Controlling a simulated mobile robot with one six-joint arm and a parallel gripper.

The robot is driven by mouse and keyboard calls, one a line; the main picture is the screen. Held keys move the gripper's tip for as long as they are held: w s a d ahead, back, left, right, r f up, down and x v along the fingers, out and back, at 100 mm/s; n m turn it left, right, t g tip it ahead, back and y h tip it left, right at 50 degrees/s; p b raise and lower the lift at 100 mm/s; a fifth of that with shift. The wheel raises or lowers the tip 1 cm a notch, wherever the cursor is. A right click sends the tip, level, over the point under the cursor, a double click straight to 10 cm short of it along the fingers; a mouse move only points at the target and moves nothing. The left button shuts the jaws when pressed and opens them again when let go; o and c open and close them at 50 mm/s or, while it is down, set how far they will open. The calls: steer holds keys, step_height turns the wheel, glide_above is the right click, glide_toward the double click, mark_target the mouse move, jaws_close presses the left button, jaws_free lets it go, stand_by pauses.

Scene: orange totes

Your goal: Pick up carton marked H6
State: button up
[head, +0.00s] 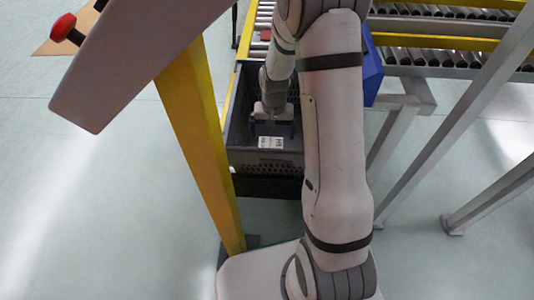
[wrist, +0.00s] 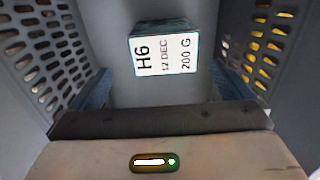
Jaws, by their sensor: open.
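The carton marked H6 (wrist: 165,52) shows in the wrist view with a white label reading H6, 12 DEC and 200 G. Its narrow dark, patterned side shows above the label. It is inside a dark grey tote (wrist: 40,50) with perforated walls. My gripper (wrist: 163,84) is open, with one blue-grey finger to each side and the carton beyond them, between their lines. Nothing is held. In the head view my gripper (head: 272,113) reaches down into the tote (head: 238,160). A white label (head: 270,142) shows just in front of it, too small to read.
The tote walls stand close on both sides of my gripper. A yellow post (head: 200,140) is left of the tote. A blue bin (head: 373,72) and a roller conveyor (head: 440,55) are to the right. Grey frame legs (head: 460,130) stand at the right.

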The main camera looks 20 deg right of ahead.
mark_target(271, 142)
steer(key=f+b, duration=0.2)
steer(key=f, duration=0.1)
steer(key=f+b, duration=0.1)
steer(key=f, duration=0.1)
steer(key=shift+a+f, duration=0.25)
steer(key=shift+a, duration=0.15)
steer(key=shift+r, duration=0.1)
steer(key=c, duration=1.1)
steer(key=shift+c, duration=0.2)
